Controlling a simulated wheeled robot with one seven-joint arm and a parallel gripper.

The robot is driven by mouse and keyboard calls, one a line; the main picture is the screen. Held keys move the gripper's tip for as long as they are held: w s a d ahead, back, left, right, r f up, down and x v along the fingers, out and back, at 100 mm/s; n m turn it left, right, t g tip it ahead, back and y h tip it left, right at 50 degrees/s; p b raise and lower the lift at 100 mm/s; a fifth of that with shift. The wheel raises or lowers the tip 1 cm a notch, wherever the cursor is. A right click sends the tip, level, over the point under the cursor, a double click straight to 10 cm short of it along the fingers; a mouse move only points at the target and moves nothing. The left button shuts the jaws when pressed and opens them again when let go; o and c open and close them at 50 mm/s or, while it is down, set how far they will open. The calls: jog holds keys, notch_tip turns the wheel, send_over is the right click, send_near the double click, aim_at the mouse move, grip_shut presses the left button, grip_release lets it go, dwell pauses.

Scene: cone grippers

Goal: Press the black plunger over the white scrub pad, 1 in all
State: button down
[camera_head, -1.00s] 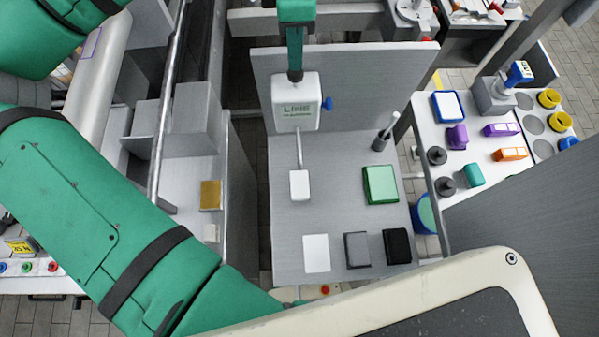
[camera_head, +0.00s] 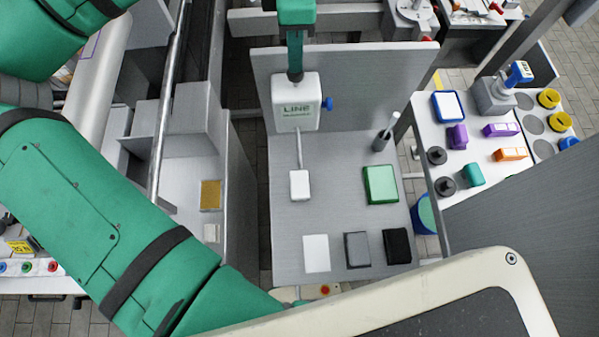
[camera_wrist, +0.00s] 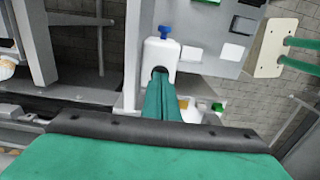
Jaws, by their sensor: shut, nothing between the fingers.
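A white flat pad (camera_head: 316,253) lies at the front left of the grey bench in the head view. Two black round knobbed pieces, an upper one (camera_head: 436,156) and a lower one (camera_head: 445,187), stand on the white table to the right. Whether either is the plunger, I cannot tell. My green arm crosses the lower left of the head view.
The grey bench (camera_head: 330,215) also holds a grey pad (camera_head: 357,250), a black pad (camera_head: 397,246), a green pad (camera_head: 380,185) and a grey cylinder with a rod (camera_head: 381,143). A white box marked LINE (camera_head: 296,102) stands at the back.

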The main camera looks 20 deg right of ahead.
jog(key=shift+f, duration=1.05)
jog(key=shift+r, duration=1.3)
notch_tip(320, 180, up, 6)
dwell(0.4)
dwell(0.5)
